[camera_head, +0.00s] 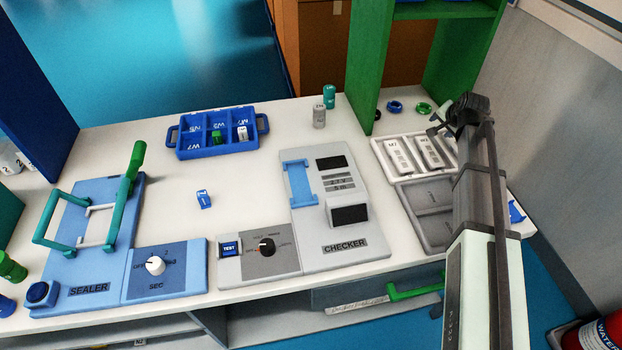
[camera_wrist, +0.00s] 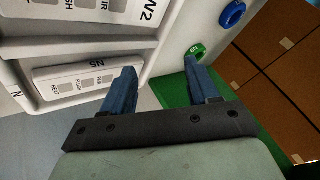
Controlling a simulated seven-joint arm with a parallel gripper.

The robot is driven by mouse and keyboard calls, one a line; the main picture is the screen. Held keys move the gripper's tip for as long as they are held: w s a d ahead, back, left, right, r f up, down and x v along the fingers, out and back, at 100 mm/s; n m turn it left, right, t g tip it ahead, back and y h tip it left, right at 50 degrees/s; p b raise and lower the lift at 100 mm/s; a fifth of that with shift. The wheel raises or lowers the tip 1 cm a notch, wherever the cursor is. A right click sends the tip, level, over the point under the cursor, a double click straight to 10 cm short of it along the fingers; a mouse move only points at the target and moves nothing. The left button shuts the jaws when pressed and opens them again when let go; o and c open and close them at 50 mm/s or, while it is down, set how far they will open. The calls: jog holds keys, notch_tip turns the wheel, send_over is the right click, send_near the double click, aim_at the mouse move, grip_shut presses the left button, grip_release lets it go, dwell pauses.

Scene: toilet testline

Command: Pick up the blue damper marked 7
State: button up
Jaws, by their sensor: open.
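A small blue damper (camera_head: 204,199) with a white 7 on it lies on the white worktop in the head view, between the sealer (camera_head: 88,232) and the checker (camera_head: 345,212). My gripper (camera_head: 437,124) is far to its right, above the white tray at the right side of the worktop. In the wrist view my gripper (camera_wrist: 163,82) shows two blue fingers spread apart with nothing between them. The damper does not show in the wrist view.
A blue divided bin (camera_head: 217,148) holds a green and a white piece. Two small cylinders (camera_head: 319,117) stand behind. The white tray (camera_head: 378,146) and a grey tray (camera_head: 410,218) lie at right. A green shelf wall (camera_head: 370,70) rises behind. The worktop around the damper is clear.

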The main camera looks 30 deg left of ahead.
jog(key=s+a+n, duration=0.1)
jog(key=s+a, duration=0.1)
jog(key=a, duration=0.2)
jog(key=s+a+g, duration=0.1)
jog(key=s+a, duration=0.2)
jog(key=s+a+r+n+g, duration=0.1)
jog(key=s+a, duration=0.2)
jog(key=a, duration=0.1)
jog(key=shift+a+n, duration=0.3)
jog(key=shift+a, duration=0.05)
jog(key=s+a+r+n+g, duration=0.1)
jog(key=s+a+n+g, duration=0.1)
jog(key=s+a, duration=0.7)
notch_tip(320, 180, up, 6)
jog(key=n+g+h, duration=0.3)
jog(key=n+h, duration=0.1)
jog(key=n, duration=0.5)
send_over(202, 194)
jog(key=f, duration=0.8)
jog(key=shift+a+f, duration=0.2)
jog(key=shift+a, duration=0.1)
jog(key=shift+d+f, duration=0.2)
jog(key=shift+f, duration=2.4)
